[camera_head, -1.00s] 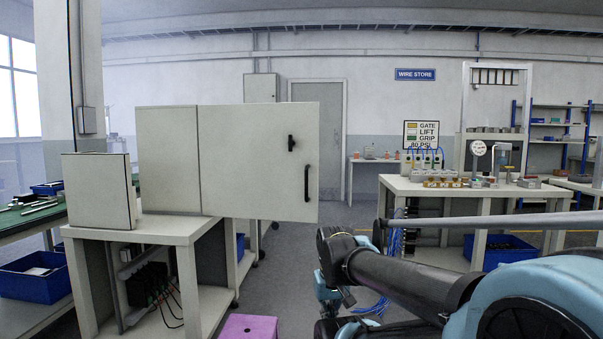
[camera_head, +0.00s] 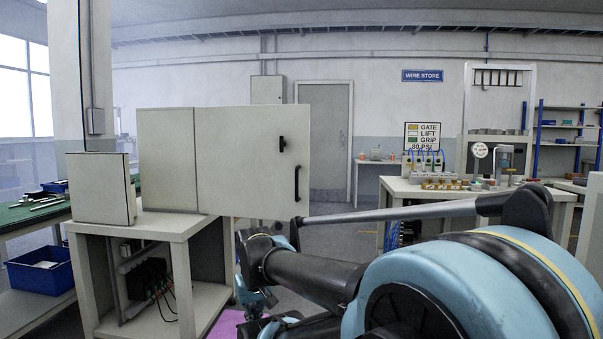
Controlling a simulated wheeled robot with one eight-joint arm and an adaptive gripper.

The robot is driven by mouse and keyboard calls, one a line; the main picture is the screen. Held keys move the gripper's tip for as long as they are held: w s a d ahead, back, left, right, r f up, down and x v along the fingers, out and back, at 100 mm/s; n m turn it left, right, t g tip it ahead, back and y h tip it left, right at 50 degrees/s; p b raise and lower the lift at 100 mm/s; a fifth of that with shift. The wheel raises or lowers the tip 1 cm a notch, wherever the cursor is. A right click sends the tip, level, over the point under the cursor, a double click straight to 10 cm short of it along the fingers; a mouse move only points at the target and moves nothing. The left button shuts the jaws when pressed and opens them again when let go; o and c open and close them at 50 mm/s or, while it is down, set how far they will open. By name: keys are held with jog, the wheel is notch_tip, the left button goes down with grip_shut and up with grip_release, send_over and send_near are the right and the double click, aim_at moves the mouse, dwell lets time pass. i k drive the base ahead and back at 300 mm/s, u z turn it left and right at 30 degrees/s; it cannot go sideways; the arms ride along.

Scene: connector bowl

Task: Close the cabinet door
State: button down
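The grey cabinet (camera_head: 166,160) stands on a light workbench left of centre in the head view. Its door (camera_head: 236,165) is a flat grey panel that reaches right, past the bench's edge, and looks swung open. A black handle (camera_head: 297,183) and a small black latch (camera_head: 282,144) are near the door's right edge. My arm reaches in from the lower right, and its far links are low in front of the bench and below the door's right part, apart from the handle in the picture. I cannot make out my gripper's fingers.
A smaller grey box (camera_head: 98,188) stands on the bench (camera_head: 150,227) left of the cabinet. A purple stool (camera_head: 226,322) is low by the bench, partly behind my arm. Another workbench (camera_head: 400,187) with parts stands at the right. Grey floor is open between the benches.

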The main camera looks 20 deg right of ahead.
aim_at(242, 171)
jog(key=u, duration=0.05)
jog(key=i, duration=1)
jog(key=z, duration=0.05)
